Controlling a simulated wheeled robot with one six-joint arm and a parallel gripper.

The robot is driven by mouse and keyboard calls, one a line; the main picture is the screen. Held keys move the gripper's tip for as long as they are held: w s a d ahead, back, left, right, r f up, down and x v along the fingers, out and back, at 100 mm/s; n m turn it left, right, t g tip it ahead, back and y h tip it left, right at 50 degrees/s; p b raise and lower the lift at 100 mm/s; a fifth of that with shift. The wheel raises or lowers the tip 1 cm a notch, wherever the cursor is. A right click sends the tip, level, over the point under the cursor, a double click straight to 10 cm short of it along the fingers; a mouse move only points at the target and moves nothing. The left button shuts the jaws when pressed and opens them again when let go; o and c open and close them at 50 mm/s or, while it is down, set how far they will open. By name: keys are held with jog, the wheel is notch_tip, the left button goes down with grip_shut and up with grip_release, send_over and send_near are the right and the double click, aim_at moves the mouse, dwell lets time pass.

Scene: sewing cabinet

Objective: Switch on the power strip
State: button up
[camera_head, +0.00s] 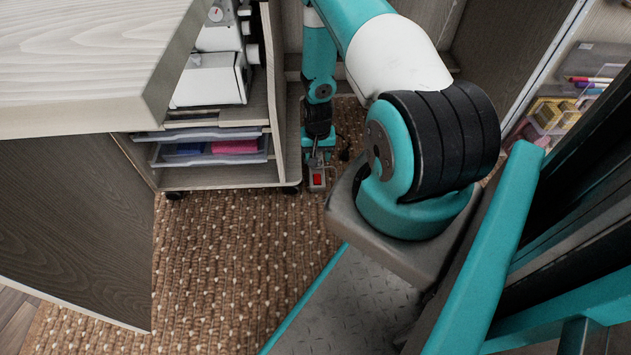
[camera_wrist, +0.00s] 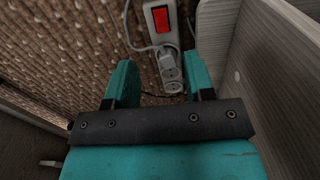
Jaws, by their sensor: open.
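The power strip (camera_head: 317,185) lies on the woven rug beside the rolling sewing cart, just past my gripper in the head view. In the wrist view the light grey power strip (camera_wrist: 172,88) runs away from between my fingers to the top edge. Its red rocker switch (camera_wrist: 161,20) is at the far end, and it also shows in the head view (camera_head: 317,180). A plug (camera_wrist: 168,52) sits in the socket closest to the switch. My gripper (camera_wrist: 162,80) is open and empty, its teal fingers on either side of the strip's near sockets. Whether the fingers touch the strip is unclear.
The cart (camera_head: 220,178) with a sewing machine (camera_head: 212,78) and drawers stands left of my gripper. A pale panel (camera_wrist: 262,75) rises close to the right finger in the wrist view. A dark cable lies by the strip. Open rug (camera_head: 225,260) lies in front.

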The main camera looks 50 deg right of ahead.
aim_at(318, 182)
notch_tip(318, 182, down, 12)
jog(key=b, duration=0.5)
jog(key=shift+f+b, duration=0.2)
jog(key=shift+b, duration=0.15)
jog(key=shift+c, duration=0.2)
